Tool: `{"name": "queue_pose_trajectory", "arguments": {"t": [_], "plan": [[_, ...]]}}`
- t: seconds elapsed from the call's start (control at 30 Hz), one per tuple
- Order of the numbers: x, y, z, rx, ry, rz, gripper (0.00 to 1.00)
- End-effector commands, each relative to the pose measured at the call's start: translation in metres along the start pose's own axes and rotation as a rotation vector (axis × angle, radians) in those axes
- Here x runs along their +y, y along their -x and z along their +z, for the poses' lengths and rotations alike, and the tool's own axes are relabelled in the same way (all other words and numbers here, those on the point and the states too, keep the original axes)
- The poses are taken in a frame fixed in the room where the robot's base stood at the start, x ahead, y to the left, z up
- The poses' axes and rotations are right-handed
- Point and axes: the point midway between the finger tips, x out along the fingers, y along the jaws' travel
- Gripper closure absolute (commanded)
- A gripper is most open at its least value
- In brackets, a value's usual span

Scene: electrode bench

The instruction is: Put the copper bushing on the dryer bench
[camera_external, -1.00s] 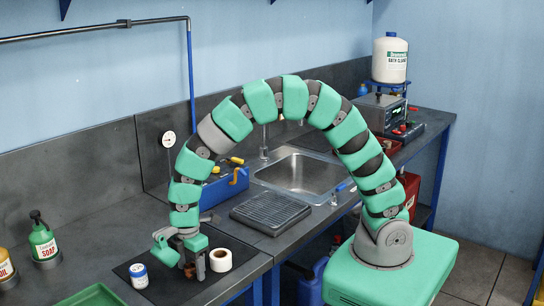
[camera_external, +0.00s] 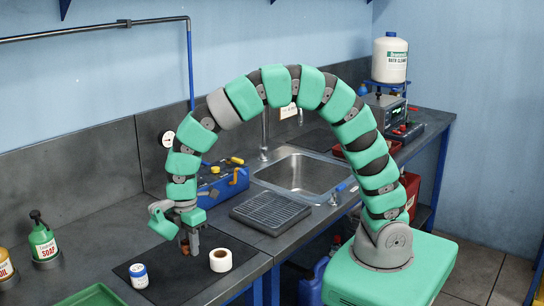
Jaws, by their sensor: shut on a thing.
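My gripper (camera_external: 188,246) is shut on the copper bushing (camera_external: 185,248), a small brown piece mostly hidden by the fingers. It holds the bushing above the dark mat (camera_external: 190,285) on the left part of the bench. A roll of white tape (camera_external: 220,260) stands on the mat just right of the gripper. A small blue-and-white jar (camera_external: 138,276) stands on the mat to the left. I cannot tell which surface is the dryer bench.
A ribbed black drain tray (camera_external: 270,213) lies right of the mat, before the steel sink (camera_external: 303,175). A blue box (camera_external: 222,185) stands behind my gripper. A soap bottle (camera_external: 42,240) and a green tray (camera_external: 92,296) are at the left.

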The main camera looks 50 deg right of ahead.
Motion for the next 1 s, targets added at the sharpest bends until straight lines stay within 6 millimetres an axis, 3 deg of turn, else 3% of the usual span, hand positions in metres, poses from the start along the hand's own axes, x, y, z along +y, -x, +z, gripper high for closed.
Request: {"name": "queue_pose_trajectory", "arguments": {"t": [0.1, 0.3, 0.47, 0.77, 1.0], "plan": [[0.001, 0.016, -0.001, 0.002, 0.000, 0.002, 0.99], [0.004, 0.027, 0.001, 0.001, -0.016, 0.001, 0.99], [0.030, 0.032, 0.017, 0.000, -0.136, 0.000, 0.99], [0.120, 0.051, 0.088, 0.004, -0.598, 0.004, 0.99], [0.179, 0.068, 0.165, 0.002, -0.984, 0.001, 0.99]]}}
